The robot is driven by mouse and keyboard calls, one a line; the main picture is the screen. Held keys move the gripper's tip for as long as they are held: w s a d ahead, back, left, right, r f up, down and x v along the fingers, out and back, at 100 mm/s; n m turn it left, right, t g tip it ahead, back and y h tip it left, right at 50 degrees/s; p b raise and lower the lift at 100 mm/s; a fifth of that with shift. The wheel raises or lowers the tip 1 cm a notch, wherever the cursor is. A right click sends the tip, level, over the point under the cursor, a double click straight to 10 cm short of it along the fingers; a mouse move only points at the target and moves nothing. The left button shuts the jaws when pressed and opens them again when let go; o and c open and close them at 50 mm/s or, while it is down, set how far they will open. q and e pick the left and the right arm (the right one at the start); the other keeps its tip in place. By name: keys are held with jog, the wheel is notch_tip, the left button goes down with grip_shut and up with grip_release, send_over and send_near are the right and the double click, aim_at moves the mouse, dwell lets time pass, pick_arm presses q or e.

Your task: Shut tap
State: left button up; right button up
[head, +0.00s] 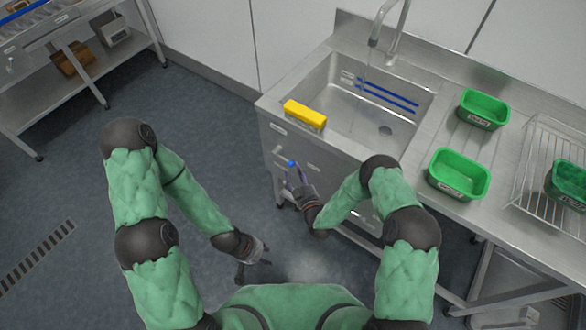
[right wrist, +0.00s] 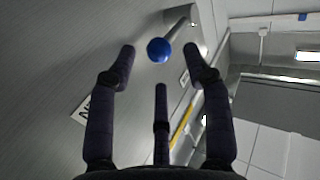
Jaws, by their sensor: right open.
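The tap's steel spout (head: 376,30) curves over the sink basin (head: 405,90), and a thin pale stream seems to fall from it. A blue ball knob (head: 291,163) on a metal rod sticks out from the sink's front panel. My right gripper (head: 299,181) is at this knob, in front of the panel. In the right wrist view the blue knob (right wrist: 159,50) lies between the spread fingertips of my right gripper (right wrist: 159,62), with gaps on both sides. My left gripper (head: 254,267) is low over the floor, away from the sink, its fingers apart and empty.
A yellow block (head: 304,117) sits on the sink's front left rim. Green tubs (head: 459,174) (head: 484,110) stand on the drainboard, right of the basin. A wire rack (head: 540,160) is farther right. A steel table (head: 75,55) stands at the upper left, with clear floor between.

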jog(key=shift+x, duration=1.45)
grip_shut()
jog(key=shift+f+b, duration=0.1)
jog(key=shift+b, duration=0.4)
